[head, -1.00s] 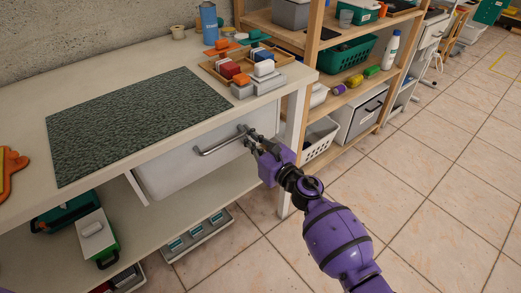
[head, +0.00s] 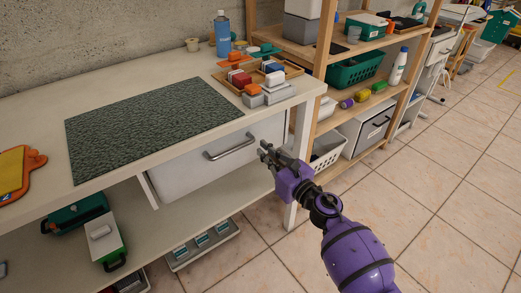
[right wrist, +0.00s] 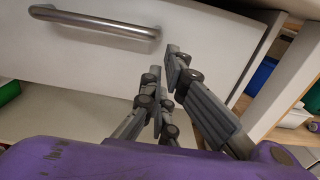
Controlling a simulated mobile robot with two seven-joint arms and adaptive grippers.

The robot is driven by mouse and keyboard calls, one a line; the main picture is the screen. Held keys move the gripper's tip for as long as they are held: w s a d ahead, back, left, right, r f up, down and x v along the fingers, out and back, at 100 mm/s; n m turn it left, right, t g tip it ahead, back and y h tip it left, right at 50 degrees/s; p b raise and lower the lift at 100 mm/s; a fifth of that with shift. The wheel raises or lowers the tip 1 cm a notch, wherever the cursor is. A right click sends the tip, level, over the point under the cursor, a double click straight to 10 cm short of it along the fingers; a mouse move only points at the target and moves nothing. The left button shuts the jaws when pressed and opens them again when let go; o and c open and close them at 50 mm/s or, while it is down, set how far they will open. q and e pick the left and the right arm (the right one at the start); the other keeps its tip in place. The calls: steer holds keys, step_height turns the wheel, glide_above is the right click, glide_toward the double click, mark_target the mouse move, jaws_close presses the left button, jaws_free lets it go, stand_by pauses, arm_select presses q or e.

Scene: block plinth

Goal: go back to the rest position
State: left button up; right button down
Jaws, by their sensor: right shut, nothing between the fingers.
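My right gripper (head: 264,151) is shut and empty in front of the right end of the white drawer (head: 185,177). It stands clear of the drawer's metal bar handle (head: 231,146), to the right of it. In the right wrist view the fingertips (right wrist: 163,62) are in front of the drawer face, with the handle (right wrist: 95,22) at upper left, not between the fingers. My left gripper is not in view.
The workbench (head: 130,84) carries a dark green mat (head: 150,125) and a wooden tray (head: 293,69) with coloured blocks. A wooden shelf unit (head: 318,68) with bins stands close on the right. The tiled floor (head: 450,200) at right is clear.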

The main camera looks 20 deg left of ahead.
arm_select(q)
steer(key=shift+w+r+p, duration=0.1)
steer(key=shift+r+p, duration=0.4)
arm_select(e)
steer(key=v, duration=0.9)
steer(key=shift+s+d, duration=0.2)
steer(key=shift+d, duration=0.1)
